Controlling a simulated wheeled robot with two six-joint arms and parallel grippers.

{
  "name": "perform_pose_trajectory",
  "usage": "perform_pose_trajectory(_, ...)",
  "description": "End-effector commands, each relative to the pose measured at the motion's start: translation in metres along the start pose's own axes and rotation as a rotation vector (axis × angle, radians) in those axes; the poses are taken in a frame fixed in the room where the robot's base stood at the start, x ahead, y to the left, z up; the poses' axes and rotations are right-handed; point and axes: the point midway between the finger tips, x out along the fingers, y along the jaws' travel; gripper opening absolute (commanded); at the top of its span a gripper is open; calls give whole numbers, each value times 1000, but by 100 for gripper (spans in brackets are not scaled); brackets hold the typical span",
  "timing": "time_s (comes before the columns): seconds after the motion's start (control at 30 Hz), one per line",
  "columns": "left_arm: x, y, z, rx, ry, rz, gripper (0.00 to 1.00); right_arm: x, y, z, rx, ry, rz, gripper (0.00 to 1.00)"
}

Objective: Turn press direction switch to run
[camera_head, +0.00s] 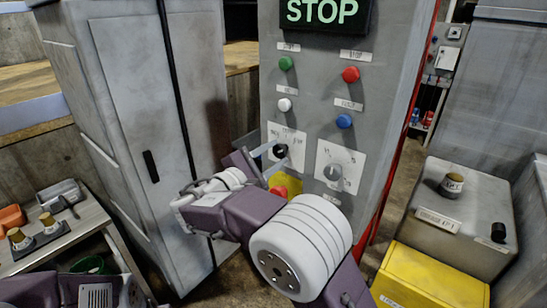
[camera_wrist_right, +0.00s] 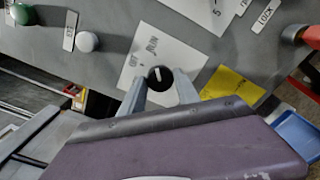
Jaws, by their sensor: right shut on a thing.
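The press direction switch is a black rotary knob (camera_head: 281,150) on a white label plate on the grey control panel. In the right wrist view the knob (camera_wrist_right: 160,77) shows a white pointer mark, with small printed words on the plate around it. My right gripper (camera_head: 272,152) reaches the panel from below. Its two fingers (camera_wrist_right: 159,84) stand on either side of the knob and are shut on it. Part of my left arm shows at the bottom left of the head view; its fingers are not seen.
A second grey knob (camera_head: 334,172) sits right of the switch. Green (camera_head: 286,63), white (camera_head: 285,104), red (camera_head: 351,74) and blue (camera_head: 344,121) buttons are above. A lit STOP sign (camera_head: 324,12) is at the top. A red and yellow button (camera_head: 280,190) is partly hidden below my right gripper.

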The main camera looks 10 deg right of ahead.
Motion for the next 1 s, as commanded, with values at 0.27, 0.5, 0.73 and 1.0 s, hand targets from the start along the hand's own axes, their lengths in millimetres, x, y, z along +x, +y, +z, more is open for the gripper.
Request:
perform_pose_trajectory(0.27, 0, 0, 0, 0, 0, 0, 36, 0, 0, 0, 1, 1, -1, 49)
perform_pose_trajectory(0.5, 0, 0, 0, 0, 0, 0, 36, 0, 0, 0, 0, 1, -1, 60)
perform_pose_trajectory(0.73, 5, 0, 0, 0, 0, 0, 36, -17, -1, -2, 1, 3, 3, 60)
perform_pose_trajectory(1.0, 13, 0, 1, 0, 0, 0, 36, -75, -1, -2, 1, 4, 1, 60)
